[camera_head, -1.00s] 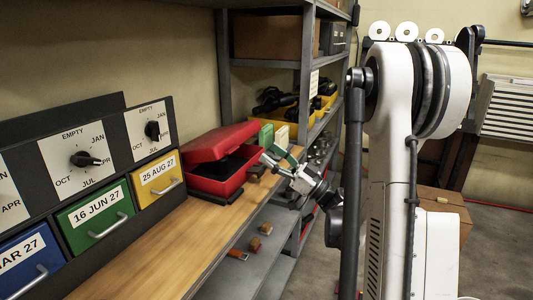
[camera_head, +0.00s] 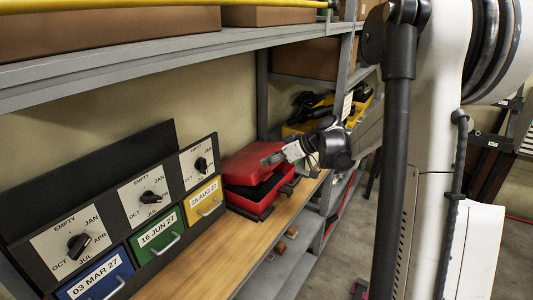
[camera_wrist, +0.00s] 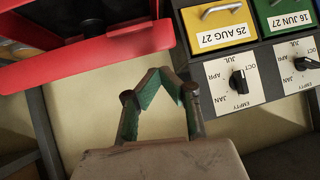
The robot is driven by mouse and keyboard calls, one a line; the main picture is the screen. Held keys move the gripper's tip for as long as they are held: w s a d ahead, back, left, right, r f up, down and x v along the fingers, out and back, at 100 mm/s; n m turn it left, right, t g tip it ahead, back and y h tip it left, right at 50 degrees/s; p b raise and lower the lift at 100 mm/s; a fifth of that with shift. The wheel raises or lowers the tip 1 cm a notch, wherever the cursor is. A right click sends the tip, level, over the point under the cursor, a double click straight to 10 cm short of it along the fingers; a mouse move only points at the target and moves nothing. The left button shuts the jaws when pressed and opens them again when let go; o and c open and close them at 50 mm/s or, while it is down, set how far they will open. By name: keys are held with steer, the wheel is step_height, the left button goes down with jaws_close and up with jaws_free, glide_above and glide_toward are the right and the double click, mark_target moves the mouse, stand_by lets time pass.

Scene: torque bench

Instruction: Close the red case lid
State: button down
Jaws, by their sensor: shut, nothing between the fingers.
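The red case lid (camera_head: 246,160) is tilted open above the red case base (camera_head: 240,199) on the wooden bench, and the dark inside shows between them. In the wrist view the red lid edge (camera_wrist: 90,58) fills the upper left. My gripper (camera_head: 267,160) is at the lid's upper right in the head view. In the wrist view my gripper (camera_wrist: 157,76) is shut and empty, its green-padded fingers meeting at the tips, just beside the lid edge. I cannot tell whether it touches the lid.
Drawers with labels and dials (camera_head: 140,200) stand to the left of the case. Grey shelving (camera_head: 262,95) with a yellow bin (camera_head: 355,112) rises behind and right. A shelf (camera_head: 120,75) runs overhead. The bench front (camera_head: 215,245) is clear.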

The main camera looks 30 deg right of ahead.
step_height(320, 180, up, 8)
steer(key=d+g+h+p, duration=0.3)
steer(key=g+h+p, duration=0.1)
steer(key=p, duration=0.5)
glide_above(265, 175)
steer(key=shift+h, duration=0.3)
steer(key=f, duration=0.8)
steer(key=shift+s+d+f, duration=0.1)
steer(key=shift+s+d, duration=0.05)
steer(key=shift+s, duration=0.15)
steer(key=f, duration=0.3)
steer(key=shift+s+d, duration=0.25)
steer(key=shift+s, duration=0.1)
steer(key=shift+s+f, duration=0.15)
steer(key=shift+f, duration=0.45)
